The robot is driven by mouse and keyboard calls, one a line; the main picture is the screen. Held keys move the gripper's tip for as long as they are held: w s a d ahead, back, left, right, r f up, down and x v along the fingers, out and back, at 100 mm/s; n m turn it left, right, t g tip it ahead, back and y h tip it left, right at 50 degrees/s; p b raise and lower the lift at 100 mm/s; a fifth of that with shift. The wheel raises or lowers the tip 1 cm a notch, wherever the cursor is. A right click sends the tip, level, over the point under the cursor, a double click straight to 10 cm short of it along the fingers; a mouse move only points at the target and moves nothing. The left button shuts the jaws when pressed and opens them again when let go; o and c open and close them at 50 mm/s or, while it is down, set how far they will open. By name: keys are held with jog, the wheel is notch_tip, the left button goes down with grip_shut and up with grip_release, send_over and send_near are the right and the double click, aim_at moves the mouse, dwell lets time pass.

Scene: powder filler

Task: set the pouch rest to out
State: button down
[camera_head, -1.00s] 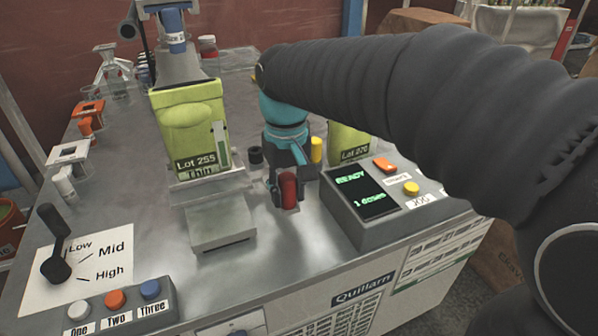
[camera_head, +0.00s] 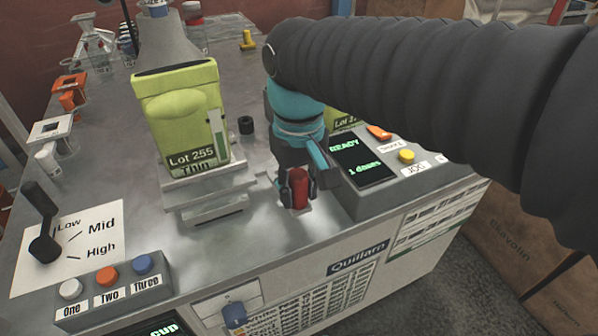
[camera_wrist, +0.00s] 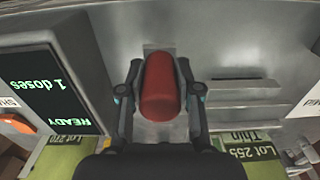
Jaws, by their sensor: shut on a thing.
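The pouch rest (camera_head: 207,194) is a metal shelf with a green Lot 255 pouch (camera_head: 180,118) standing upright on it. A fixed lower metal block (camera_head: 215,214) shows below the shelf's front edge. My gripper (camera_head: 297,192) is shut on a red upright handle (camera_head: 299,187) to the right of the shelf. In the wrist view the red handle (camera_wrist: 159,87) sits between my two fingers. The link between handle and shelf is hidden, and I see no marking for out.
A control console (camera_head: 375,190) with a READY screen stands close on the right. A black knob (camera_head: 246,125) is behind the shelf. A lever (camera_head: 43,225) and a button box (camera_head: 112,285) are at front left. The table's front edge is just ahead of the handle.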

jog(key=shift+s+d+f, duration=0.1)
jog(key=shift+s, duration=0.15)
jog(key=c, duration=0.8)
grip_release()
jog(key=shift+r, duration=0.45)
notch_tip(320, 180, up, 11)
jog(key=shift+r, duration=0.1)
